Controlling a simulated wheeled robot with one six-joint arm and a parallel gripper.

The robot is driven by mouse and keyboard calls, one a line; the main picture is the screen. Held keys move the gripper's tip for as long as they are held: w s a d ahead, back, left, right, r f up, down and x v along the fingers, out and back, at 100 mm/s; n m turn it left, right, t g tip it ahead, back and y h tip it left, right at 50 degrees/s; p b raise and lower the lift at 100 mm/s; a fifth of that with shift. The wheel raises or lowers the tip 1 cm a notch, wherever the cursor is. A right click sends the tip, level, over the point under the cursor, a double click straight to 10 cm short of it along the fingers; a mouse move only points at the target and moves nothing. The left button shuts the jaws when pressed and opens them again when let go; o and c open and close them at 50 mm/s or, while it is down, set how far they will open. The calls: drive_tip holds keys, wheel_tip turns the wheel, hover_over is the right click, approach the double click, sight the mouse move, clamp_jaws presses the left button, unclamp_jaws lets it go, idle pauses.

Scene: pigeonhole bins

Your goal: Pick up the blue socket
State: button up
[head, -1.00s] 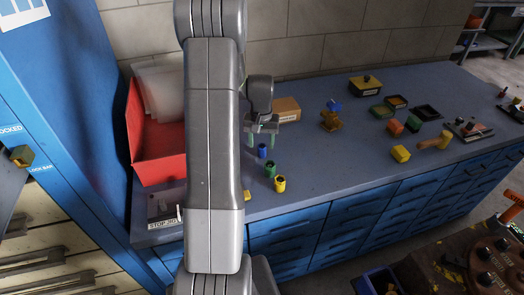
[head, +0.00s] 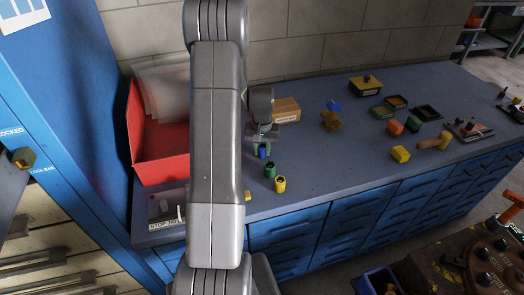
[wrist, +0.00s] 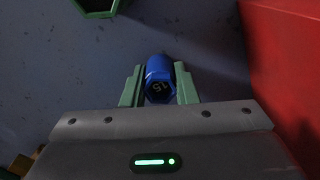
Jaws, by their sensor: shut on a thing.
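The blue socket (wrist: 160,78) is between the two green fingers of my gripper (wrist: 160,88) in the wrist view, with a "15" mark facing the camera. My gripper is shut on it. In the head view the blue socket (head: 264,151) shows at the bench top, just below my gripper (head: 263,140), which is partly hidden behind my arm. I cannot tell whether the socket touches the bench.
A green socket (head: 270,170) and a yellow socket (head: 280,184) stand close in front of the blue one. A red bin (head: 160,170) is at the left, and a cardboard box (head: 287,109) stands behind.

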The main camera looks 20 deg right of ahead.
sight(262, 146)
drive_tip(key=shift+r, duration=0.1)
wheel_tip(262, 146, up, 10)
drive_tip(key=shift+f+b, duration=0.1)
drive_tip(key=shift+b, duration=0.35)
